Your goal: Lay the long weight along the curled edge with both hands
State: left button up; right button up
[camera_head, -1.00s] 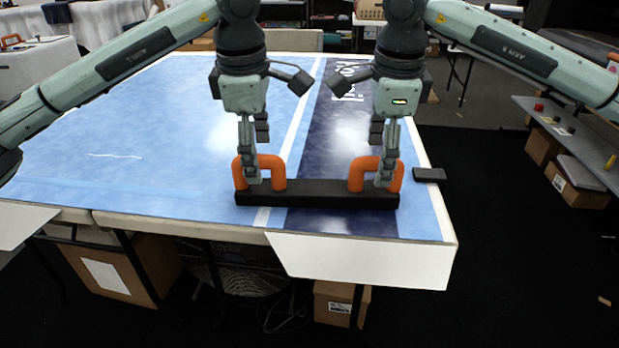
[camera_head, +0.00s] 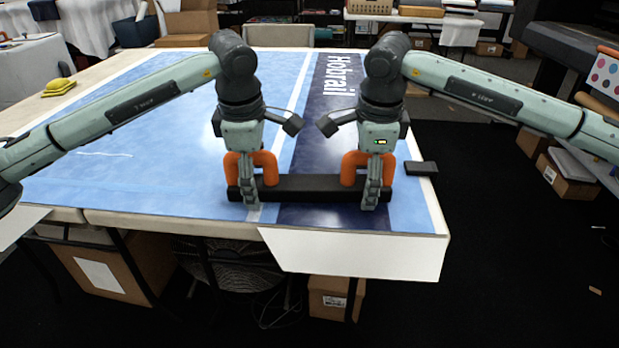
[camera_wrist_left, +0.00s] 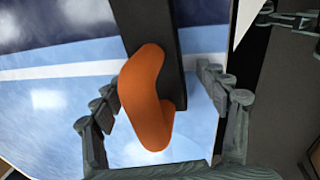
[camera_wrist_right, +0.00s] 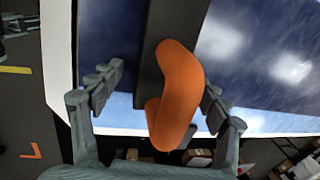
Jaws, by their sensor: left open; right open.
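The long weight (camera_head: 310,188) is a black bar with two orange handles, lying left to right near the front of the table. The film (camera_head: 185,150) beneath it is blue with a dark navy band; a white flap (camera_head: 350,252) hangs over the front edge. My left gripper (camera_head: 254,190) is open around the left handle (camera_wrist_left: 145,95), with a finger on each side in the left wrist view. My right gripper (camera_head: 366,192) is open around the right handle (camera_wrist_right: 178,95), likewise between its fingers. Contact with the handles cannot be told.
A small black block (camera_head: 421,168) lies at the table's right edge. A yellow object (camera_head: 59,87) sits at the far left. Cardboard boxes (camera_head: 335,297) stand under the table. The film left of the weight is clear.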

pick_arm(q)
grip_shut()
pick_arm(e)
grip_shut()
pick_arm(q)
jog(key=shift+f, duration=0.1)
jog(key=shift+r, duration=0.4)
pick_arm(e)
jog(key=shift+w+r, duration=0.1)
jog(key=shift+r, duration=0.2)
